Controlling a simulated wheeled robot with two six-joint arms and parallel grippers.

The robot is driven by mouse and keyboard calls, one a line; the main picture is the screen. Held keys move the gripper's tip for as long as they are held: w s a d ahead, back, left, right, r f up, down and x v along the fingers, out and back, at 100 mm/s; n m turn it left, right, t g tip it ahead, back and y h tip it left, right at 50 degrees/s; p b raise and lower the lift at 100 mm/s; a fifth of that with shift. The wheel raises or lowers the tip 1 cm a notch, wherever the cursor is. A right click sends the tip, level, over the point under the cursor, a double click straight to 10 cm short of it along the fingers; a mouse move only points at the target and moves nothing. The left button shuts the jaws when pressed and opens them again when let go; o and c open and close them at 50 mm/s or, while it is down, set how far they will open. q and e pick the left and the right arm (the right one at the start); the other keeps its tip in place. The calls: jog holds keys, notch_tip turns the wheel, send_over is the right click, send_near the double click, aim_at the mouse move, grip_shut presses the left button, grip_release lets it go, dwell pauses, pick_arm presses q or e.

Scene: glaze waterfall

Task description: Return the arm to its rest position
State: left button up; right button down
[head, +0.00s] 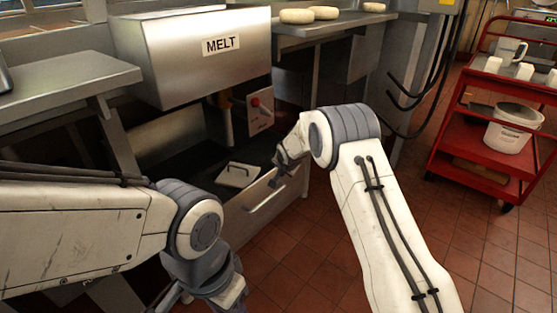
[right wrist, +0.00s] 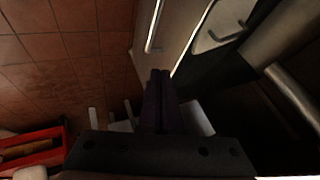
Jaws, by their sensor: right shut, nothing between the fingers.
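My right arm reaches up from the lower right in the head view. Its dark gripper (head: 277,183) is by the front edge of an open drawer (head: 262,190) under the steel MELT tank (head: 200,60). In the right wrist view the gripper's fingers (right wrist: 159,75) are together with nothing between them, beside the drawer's front and its bar handle (right wrist: 153,28). I cannot tell whether they touch the drawer. My left gripper (head: 205,298) hangs at the bottom of the head view, partly cut off, so its fingers do not show clearly.
A pale plate with a handle (head: 238,175) lies in the drawer. Pale round pieces (head: 297,16) sit on the steel shelf. A red cart (head: 480,150) with a white bucket (head: 512,128) stands at right. The tiled floor between is clear.

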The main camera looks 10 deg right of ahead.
jog(key=s+a+r+n+g, duration=0.1)
jog(key=s+a+r+n, duration=0.2)
jog(key=s, duration=0.4)
jog(key=s+a+r+n+g, duration=0.1)
jog(key=s+a+r+n, duration=0.15)
jog(key=s+r, duration=0.4)
jog(key=s+a+r+n+g, duration=0.1)
jog(key=s+a+r+n, duration=0.15)
jog(key=s, duration=0.65)
jog(key=s+d+r+n+g, duration=0.15)
jog(key=s+n, duration=0.25)
jog(key=s, duration=1)
jog(key=s+d+r+n+g, duration=0.1)
jog(key=s+d+n+g, duration=0.15)
jog(key=s, duration=1.25)
notch_tip(320, 180, up, 38)
jog(key=p, duration=3.9)
jog(key=shift+w+a+r+n, duration=0.2)
jog(key=shift+w+r+n, duration=0.05)
jog(key=shift+w+n, duration=0.1)
